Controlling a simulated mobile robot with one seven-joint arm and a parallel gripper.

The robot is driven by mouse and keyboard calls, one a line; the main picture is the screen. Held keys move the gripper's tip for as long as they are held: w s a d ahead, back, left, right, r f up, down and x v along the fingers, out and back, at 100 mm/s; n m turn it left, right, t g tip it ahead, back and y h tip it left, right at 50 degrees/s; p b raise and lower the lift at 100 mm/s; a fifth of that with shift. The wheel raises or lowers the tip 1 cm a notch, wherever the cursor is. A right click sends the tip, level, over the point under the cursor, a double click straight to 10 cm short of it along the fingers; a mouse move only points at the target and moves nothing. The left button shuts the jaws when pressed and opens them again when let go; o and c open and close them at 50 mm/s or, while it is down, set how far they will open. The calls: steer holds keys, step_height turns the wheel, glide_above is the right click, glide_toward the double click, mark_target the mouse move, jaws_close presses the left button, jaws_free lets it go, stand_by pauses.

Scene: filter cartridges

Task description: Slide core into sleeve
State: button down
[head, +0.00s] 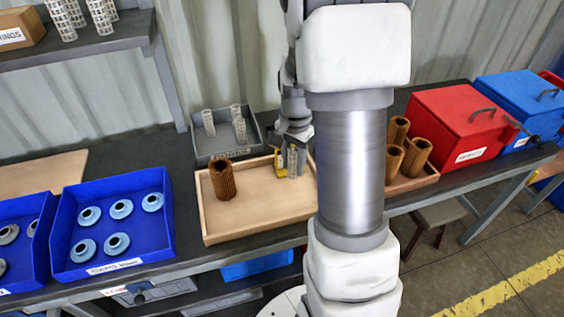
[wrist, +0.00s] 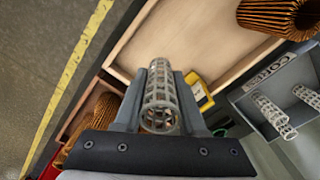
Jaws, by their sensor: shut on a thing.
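My gripper (wrist: 160,105) is shut on a grey perforated core (wrist: 161,88), which shows between its fingers in the wrist view. In the head view the held core (head: 292,162) is upright over the right part of the wooden tray (head: 262,223); whether it touches the tray floor I cannot tell. A brown pleated sleeve (head: 222,179) stands in the tray's left part, apart from the core, and also shows in the wrist view (wrist: 268,14). My arm hides part of the tray's right side.
A yellow object (wrist: 200,90) lies at the tray's back edge. Several brown sleeves (head: 415,157) stand in a tray at right. A blue bin (head: 68,245) with ring caps is at left.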

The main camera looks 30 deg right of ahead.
steer(key=shift+a+r, duration=0.15)
steer(key=shift+r, duration=0.25)
steer(key=w+a+r+p, duration=0.1)
steer(key=w+a+p, duration=0.7)
steer(key=w+a, duration=0.3)
steer(key=shift+w+a, duration=0.25)
steer(key=shift+a, duration=1.85)
steer(key=shift+f+b, duration=0.9)
steer(key=shift+f, duration=0.3)
steer(key=shift+c, duration=2.1)
jaws_free()
steer(key=shift+r, duration=0.1)
step_height(320, 180, up, 17)
steer(key=shift+r, duration=0.15)
